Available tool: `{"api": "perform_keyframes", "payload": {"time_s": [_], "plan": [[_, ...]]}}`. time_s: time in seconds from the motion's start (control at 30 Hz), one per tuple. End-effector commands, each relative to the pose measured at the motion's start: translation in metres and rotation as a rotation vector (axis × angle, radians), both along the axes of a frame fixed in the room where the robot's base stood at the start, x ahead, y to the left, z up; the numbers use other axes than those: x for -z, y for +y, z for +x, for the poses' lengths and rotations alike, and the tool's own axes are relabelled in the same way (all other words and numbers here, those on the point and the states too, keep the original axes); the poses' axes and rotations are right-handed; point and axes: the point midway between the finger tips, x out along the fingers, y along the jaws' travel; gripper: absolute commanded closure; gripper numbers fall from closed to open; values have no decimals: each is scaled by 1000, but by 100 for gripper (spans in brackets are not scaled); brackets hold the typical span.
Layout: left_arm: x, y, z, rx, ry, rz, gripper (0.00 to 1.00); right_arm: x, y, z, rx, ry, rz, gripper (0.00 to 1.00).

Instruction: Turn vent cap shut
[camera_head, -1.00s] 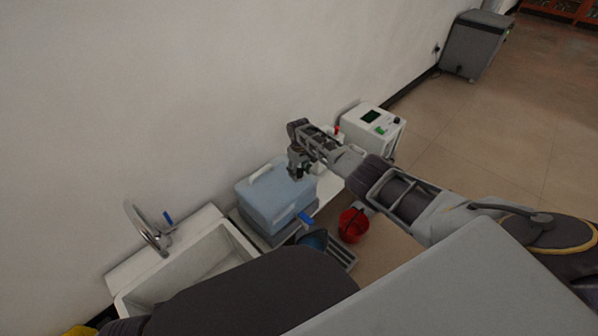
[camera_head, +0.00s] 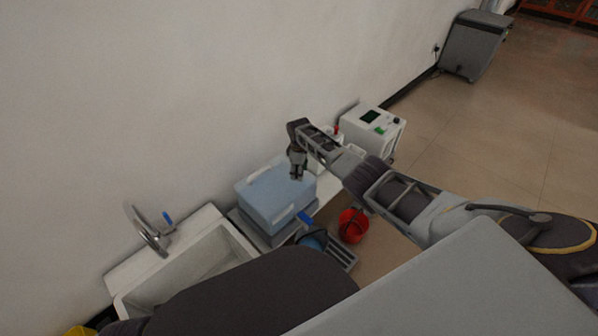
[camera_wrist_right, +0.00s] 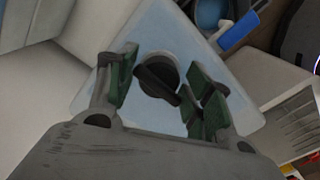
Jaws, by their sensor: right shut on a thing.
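The pale blue box (camera_head: 277,200) with white handles stands on the counter against the wall in the head view. My right gripper (camera_head: 297,176) points down at the right part of its lid. In the right wrist view, the dark round vent cap (camera_wrist_right: 157,72) with a raised bar sits on the blue lid. In the head view the cap is hidden. My left gripper is in neither view.
A sink (camera_head: 185,272) with a tap (camera_head: 147,232) lies left of the box. A red bucket (camera_head: 352,226), a blue bowl (camera_head: 314,240) and a grey rack (camera_head: 343,255) are in front. A white device (camera_head: 372,130) stands behind my right arm.

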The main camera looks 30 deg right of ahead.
Motion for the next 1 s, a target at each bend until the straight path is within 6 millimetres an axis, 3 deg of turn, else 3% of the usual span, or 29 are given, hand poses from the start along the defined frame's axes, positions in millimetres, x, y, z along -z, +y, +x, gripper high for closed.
{"api": "perform_keyframes", "payload": {"time_s": [0.5, 0.53, 0.6, 1.0], "plan": [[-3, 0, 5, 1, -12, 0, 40, 0, 0, 0, -24, 0, 0, 73], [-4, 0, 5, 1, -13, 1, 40, 0, 0, 0, -24, 0, 0, 46], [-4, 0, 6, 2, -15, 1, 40, 0, 0, 0, -24, 0, 0, 40], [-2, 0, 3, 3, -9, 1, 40, -1, 0, 0, -23, 0, 0, 40]]}}
